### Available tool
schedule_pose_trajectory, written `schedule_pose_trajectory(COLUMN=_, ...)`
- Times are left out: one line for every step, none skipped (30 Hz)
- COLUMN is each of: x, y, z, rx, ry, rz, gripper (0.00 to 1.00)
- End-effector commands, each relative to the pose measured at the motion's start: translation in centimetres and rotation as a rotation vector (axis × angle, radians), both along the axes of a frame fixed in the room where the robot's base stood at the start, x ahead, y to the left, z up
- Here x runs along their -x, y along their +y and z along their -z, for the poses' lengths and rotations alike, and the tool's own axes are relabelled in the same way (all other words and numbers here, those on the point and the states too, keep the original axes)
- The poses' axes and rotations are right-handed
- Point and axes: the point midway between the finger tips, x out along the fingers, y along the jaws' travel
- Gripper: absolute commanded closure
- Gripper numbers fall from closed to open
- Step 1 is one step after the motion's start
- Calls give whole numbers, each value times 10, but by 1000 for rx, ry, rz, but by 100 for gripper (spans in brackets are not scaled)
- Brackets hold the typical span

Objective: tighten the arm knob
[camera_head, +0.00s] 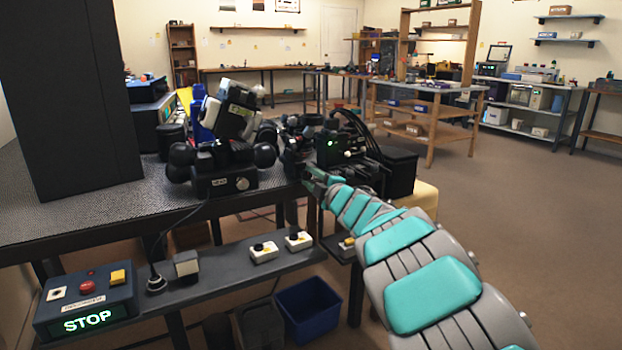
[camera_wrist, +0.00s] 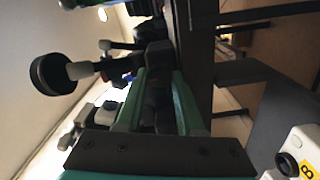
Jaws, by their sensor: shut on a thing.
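My gripper (camera_head: 312,178) is at the front edge of the bench, beside a cluster of black equipment. In the wrist view its two teal fingers (camera_wrist: 158,78) are shut on a dark, blocky part that looks like the arm knob (camera_wrist: 157,57). The part sits between the fingertips, and its lower portion is dark and hard to make out. A black round disc (camera_wrist: 58,74) on a pale stem stands to the left of the fingers in the wrist view. In the head view the knob is too small and hidden to tell.
A black microscope-like device (camera_head: 226,182) with round knobs stands left of my gripper. A black box with a green light (camera_head: 348,152) is just right of it. A lower shelf carries a STOP box (camera_head: 86,304) and small white switches (camera_head: 264,252). Open floor lies to the right.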

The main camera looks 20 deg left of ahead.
Motion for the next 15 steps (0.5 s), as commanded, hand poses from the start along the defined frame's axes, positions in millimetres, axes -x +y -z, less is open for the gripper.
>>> schedule_pose_trajectory(x=-1, y=-1, z=2, rx=1, ry=2, rz=1, gripper=100)
schedule_pose_trajectory(x=-1, y=-1, z=2, rx=1, ry=2, rz=1, gripper=100)
schedule_pose_trajectory(x=-1, y=-1, z=2, rx=1, ry=2, rz=1, gripper=59)
schedule_pose_trajectory(x=-1, y=-1, z=2, rx=1, ry=2, rz=1, gripper=55)
schedule_pose_trajectory(x=0, y=-1, z=1, rx=2, ry=2, rz=1, gripper=52)
schedule_pose_trajectory(x=-1, y=-1, z=1, rx=2, ry=2, rz=1, gripper=48)
schedule_pose_trajectory(x=0, y=-1, z=1, rx=2, ry=2, rz=1, gripper=44)
schedule_pose_trajectory(x=0, y=0, z=1, rx=1, ry=1, rz=2, gripper=41)
schedule_pose_trajectory(x=0, y=0, z=1, rx=1, ry=1, rz=1, gripper=36)
schedule_pose_trajectory(x=0, y=0, z=1, rx=1, ry=1, rz=1, gripper=33)
schedule_pose_trajectory(x=0, y=0, z=1, rx=1, ry=1, rz=1, gripper=33)
schedule_pose_trajectory(x=0, y=0, z=1, rx=1, ry=1, rz=1, gripper=33)
schedule_pose_trajectory(x=0, y=0, z=1, rx=1, ry=1, rz=1, gripper=33)
schedule_pose_trajectory(x=0, y=0, z=1, rx=1, ry=1, rz=1, gripper=33)
schedule_pose_trajectory(x=0, y=0, z=1, rx=2, ry=0, rz=1, gripper=33)
